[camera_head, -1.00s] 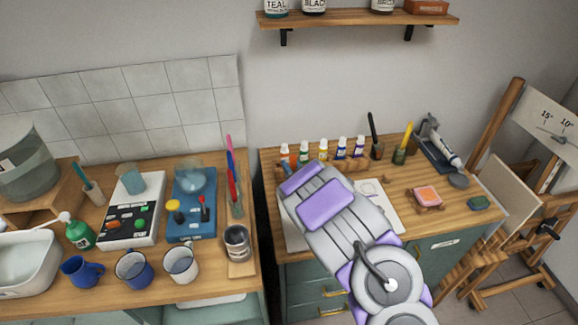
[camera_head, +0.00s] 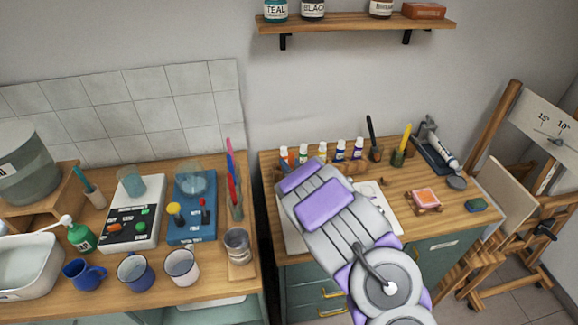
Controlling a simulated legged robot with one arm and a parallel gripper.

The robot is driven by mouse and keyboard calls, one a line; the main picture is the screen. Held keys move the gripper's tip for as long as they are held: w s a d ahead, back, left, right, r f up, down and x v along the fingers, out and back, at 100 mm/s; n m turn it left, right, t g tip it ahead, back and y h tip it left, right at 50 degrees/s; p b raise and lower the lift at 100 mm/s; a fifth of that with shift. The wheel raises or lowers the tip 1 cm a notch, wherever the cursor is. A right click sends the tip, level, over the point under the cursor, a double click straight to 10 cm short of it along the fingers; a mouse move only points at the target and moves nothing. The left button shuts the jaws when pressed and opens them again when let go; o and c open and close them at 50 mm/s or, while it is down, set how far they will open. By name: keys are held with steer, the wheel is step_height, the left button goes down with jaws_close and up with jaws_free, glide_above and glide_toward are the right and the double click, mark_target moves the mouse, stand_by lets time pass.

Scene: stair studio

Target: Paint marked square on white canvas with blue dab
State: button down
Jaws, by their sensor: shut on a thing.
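My gripper (camera_head: 315,195), grey with purple panels, reaches up and left over the right-hand worktop. Its jaw tips face away from the camera. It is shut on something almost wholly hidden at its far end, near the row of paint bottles. A flat white board (camera_head: 293,238) lies on the worktop under my gripper. Its right part (camera_head: 392,222) shows thin dark outlines, and its middle is covered. No blue dab can be made out on the parts that show. A pale canvas panel (camera_head: 508,200) leans on the wooden easel at the right.
Small paint bottles (camera_head: 340,150) stand in a wooden rack behind my gripper. The left counter carries mugs (camera_head: 182,267) and devices. A gap separates the counters.

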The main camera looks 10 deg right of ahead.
mark_target(292, 158)
steer(key=shift+a+r+p, duration=0.15)
steer(key=shift+r+p, duration=0.5)
steer(key=shift+r, duration=0.7)
steer(key=shift+r+p, duration=0.45)
steer(key=shift+r, duration=0.5)
